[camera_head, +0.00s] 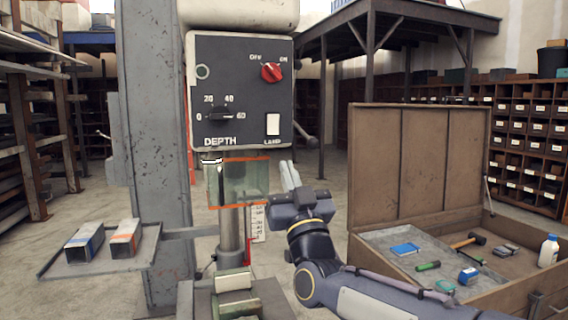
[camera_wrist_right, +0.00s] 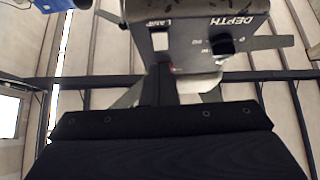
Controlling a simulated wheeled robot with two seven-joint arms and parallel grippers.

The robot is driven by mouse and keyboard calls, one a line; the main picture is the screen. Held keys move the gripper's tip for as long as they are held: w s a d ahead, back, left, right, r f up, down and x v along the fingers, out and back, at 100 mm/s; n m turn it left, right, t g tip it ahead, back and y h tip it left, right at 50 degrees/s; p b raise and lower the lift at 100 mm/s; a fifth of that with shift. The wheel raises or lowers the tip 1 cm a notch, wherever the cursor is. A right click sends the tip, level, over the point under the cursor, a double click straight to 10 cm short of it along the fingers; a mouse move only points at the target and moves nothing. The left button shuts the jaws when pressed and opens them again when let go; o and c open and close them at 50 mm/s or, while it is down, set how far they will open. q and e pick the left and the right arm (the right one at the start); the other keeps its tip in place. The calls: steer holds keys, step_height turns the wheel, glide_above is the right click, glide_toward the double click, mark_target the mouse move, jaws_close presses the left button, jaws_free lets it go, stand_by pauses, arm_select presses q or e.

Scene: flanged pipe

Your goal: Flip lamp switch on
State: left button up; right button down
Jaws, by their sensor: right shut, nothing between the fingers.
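The lamp switch (camera_head: 273,124) is a white rocker above the word LAMP, at the lower right of the dark control panel (camera_head: 238,88). In the right wrist view the switch (camera_wrist_right: 160,40) shows near the top middle. I cannot tell which way the rocker is tipped. My right gripper (camera_head: 289,174) is shut and empty, its pale fingers pointing up. In the head view its tips appear below and slightly right of the switch, apart from it. My left gripper is not in view.
A red knob (camera_head: 271,72) is on the panel's upper right and a depth dial (camera_head: 219,115) on its lower left. A clear orange-edged guard (camera_head: 240,184) hangs below the panel, close left of my right fingers. An open wooden tool chest (camera_head: 419,158) stands to the right.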

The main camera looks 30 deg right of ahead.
steer(key=f, duration=0.1)
steer(key=s+f, duration=0.2)
steer(key=shift+s+a+f+b, duration=0.1)
steer(key=shift+s+a+b, duration=0.15)
steer(key=shift+b, duration=0.15)
steer(key=s+a+f+g+y, duration=0.2)
steer(key=f+g, duration=0.2)
steer(key=f, duration=0.3)
steer(key=s+a+f+n+g+y, duration=0.1)
steer(key=s+a+f+g+y, duration=0.15)
steer(key=f, duration=0.45)
steer(key=s+a+f+g+y, duration=0.1)
steer(key=s+f+g+y, duration=0.25)
steer(key=f, duration=0.45)
steer(key=s+a+f+g+y, duration=0.1)
steer(key=s+a+f+g, duration=0.2)
steer(key=s+f+g, duration=0.35)
steer(key=s+a+f+g+y, duration=0.1)
steer(key=s+a+f+g, duration=0.15)
steer(key=s+f, duration=0.55)
step_height(320, 180, up, 13)
steer(key=p, duration=1.2)
steer(key=shift+d, duration=0.15)
steer(key=c, duration=2.1)
jaws_free()
steer(key=shift+s, duration=0.1)
